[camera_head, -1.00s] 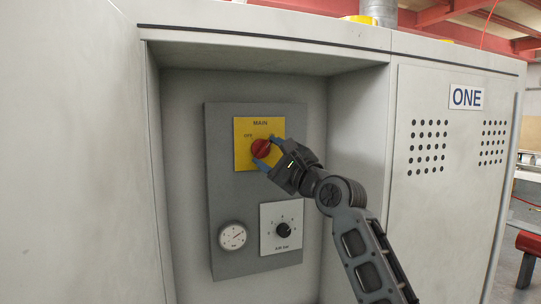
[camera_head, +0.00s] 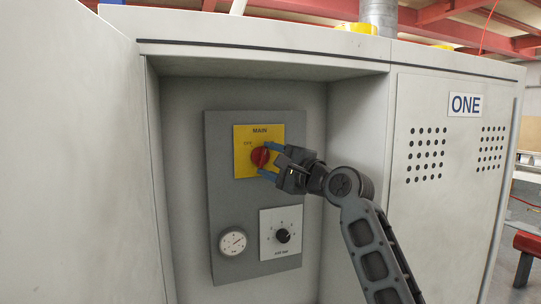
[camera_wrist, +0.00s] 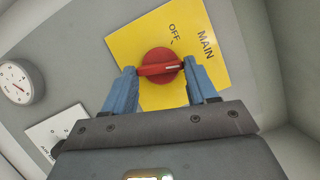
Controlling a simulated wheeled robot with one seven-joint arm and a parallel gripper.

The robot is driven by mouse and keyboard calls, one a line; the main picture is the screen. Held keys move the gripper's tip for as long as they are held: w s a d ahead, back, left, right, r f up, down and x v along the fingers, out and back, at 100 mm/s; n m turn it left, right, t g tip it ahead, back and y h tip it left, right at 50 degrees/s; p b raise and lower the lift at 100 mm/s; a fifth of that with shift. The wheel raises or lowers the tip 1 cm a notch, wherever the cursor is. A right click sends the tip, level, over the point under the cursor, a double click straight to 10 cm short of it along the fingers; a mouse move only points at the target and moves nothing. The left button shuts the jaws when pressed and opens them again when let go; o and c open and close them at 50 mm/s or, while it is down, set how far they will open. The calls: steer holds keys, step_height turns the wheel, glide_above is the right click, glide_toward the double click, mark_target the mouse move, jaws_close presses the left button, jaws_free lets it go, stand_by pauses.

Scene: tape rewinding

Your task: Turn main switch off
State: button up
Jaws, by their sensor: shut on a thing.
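The main switch is a red rotary knob (camera_head: 260,157) on a yellow plate (camera_head: 240,170) marked MAIN and OFF. In the wrist view the knob (camera_wrist: 159,66) has a raised handle bar with a white mark at its right end. The OFF label (camera_wrist: 174,32) lies above and right of the knob there, and the mark does not point at it. My gripper (camera_head: 267,160) reaches in from the right. Its blue fingers (camera_wrist: 162,75) are shut on the two ends of the handle bar. The fingers hide part of the knob in the head view.
Below the switch, on the same grey panel (camera_head: 225,190), are a round gauge (camera_head: 232,241) and a black dial (camera_head: 282,236) on a white plate. The panel is inside a recess with side walls and an upper edge. The cabinet door marked ONE (camera_head: 464,105) is at right.

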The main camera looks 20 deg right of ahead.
steer(key=n+g+p, duration=0.1)
steer(key=n+p, duration=0.1)
steer(key=n, duration=0.1)
steer(key=r+n+g+h+p, duration=0.1)
steer(key=n+p, duration=0.2)
steer(key=shift+a+n+g+h+p, duration=0.1)
steer(key=shift+n+g+h+p, duration=0.65)
steer(key=shift+n+p, duration=1.05)
steer(key=shift+f, duration=0.1)
steer(key=o, duration=1.1)
steer(key=shift+c, duration=0.2)
steer(key=b+v, duration=0.1)
steer(key=v, duration=0.6)
steer(key=shift+s, duration=0.4)
